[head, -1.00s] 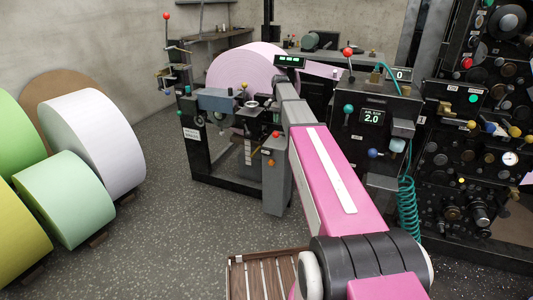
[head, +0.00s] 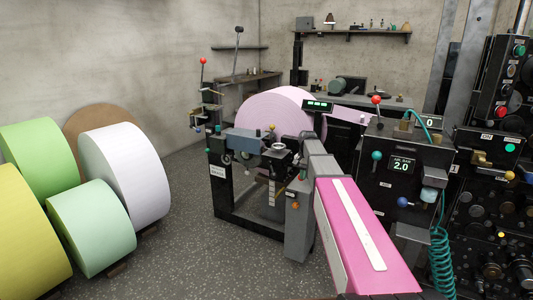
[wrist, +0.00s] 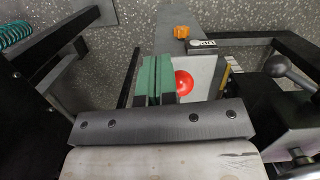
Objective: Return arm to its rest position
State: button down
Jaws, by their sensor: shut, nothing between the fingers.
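My pink arm (head: 362,240) with a white stripe reaches from the bottom right of the head view forward to the machine's front. My gripper (wrist: 156,75) shows in the wrist view, its green fingers together with nothing between them. I cannot make it out clearly in the head view. In the wrist view a red ball knob (wrist: 183,83) is just right of the fingers, over a grey surface. Whether they touch it I cannot tell. An orange knob (wrist: 181,32) lies farther up on a grey part of the machine.
The machine holds a large pink roll (head: 276,108). A control box (head: 398,172) with a teal coiled hose (head: 441,262) stands to the right. Several coloured rolls, one white (head: 130,172), stand at the left. Speckled floor (head: 190,240) between is clear.

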jog(key=s+f+n, duration=0.1)
jog(key=s+f, duration=0.4)
jog(key=s, duration=0.4)
jog(key=s+a+f+n+t, duration=0.1)
jog(key=s+f+n, duration=0.1)
jog(key=s+f, duration=0.3)
jog(key=s+a+f+n+h, duration=0.1)
jog(key=s+f, duration=0.5)
jog(key=s, duration=0.8)
jog(key=shift+a+n+t, duration=0.15)
jog(key=shift+n+t, duration=0.15)
jog(key=shift+n, duration=0.1)
jog(key=w+d+r+m+g, duration=0.1)
jog(key=w+r+m, duration=0.1)
jog(key=w+r, duration=0.75)
jog(key=w+d+r+m+y, duration=0.15)
jog(key=w+r, duration=0.35)
jog(key=w, duration=0.9)
jog(key=w+d+r+m+g+h, duration=0.1)
jog(key=w+r+m, duration=0.2)
jog(key=w+r, duration=0.65)
jog(key=shift+n+y, duration=0.25)
jog(key=shift+y, duration=0.1)
jog(key=shift+w+x, duration=0.3)
jog(key=shift+x, duration=1)
jog(key=shift+w+x, duration=0.3)
jog(key=shift+x, duration=0.95)
jog(key=shift+w+x, duration=0.3)
jog(key=shift+x, duration=1)
jog(key=shift+f, duration=0.25)
